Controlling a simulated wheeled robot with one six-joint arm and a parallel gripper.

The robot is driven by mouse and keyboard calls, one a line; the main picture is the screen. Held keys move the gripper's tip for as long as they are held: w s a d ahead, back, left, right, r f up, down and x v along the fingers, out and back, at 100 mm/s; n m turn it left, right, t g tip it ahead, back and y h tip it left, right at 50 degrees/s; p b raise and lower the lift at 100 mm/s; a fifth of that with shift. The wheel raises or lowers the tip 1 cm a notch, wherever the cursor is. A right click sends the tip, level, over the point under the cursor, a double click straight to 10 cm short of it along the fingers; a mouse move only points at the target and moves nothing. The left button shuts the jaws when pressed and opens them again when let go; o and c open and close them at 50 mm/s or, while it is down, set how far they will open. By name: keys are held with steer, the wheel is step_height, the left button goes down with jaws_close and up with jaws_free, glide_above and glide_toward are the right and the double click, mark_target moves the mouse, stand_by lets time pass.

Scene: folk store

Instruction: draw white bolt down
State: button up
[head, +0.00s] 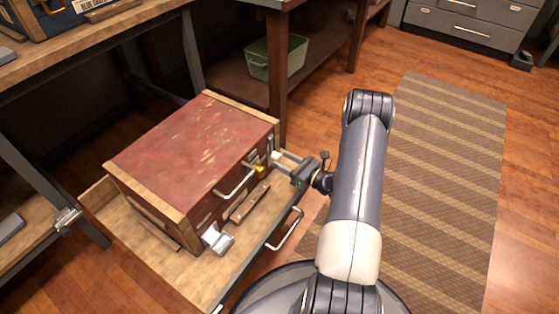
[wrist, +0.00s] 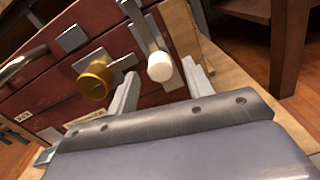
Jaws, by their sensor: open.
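The white bolt shows in the wrist view as a white rounded knob (wrist: 160,67) on a grey metal bar (wrist: 140,25), on the front of a red wooden chest (head: 190,150). My gripper (wrist: 161,84) is open, with one finger on each side of the white knob; I cannot tell whether either finger touches it. In the head view my gripper (head: 283,160) is at the right end of the chest's front, and the bolt is small there and hard to make out.
A brass knob (wrist: 95,80) on a metal plate is close left of the white one. Handles (head: 236,183) stick out of the chest's front. The chest stands on a wooden tray-like surface (head: 150,250) with its own handle (head: 287,230). Striped rug (head: 440,180) and open floor lie right.

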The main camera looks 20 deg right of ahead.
steer(key=shift+x, duration=1.2)
steer(key=shift+c, duration=0.4)
jaws_close()
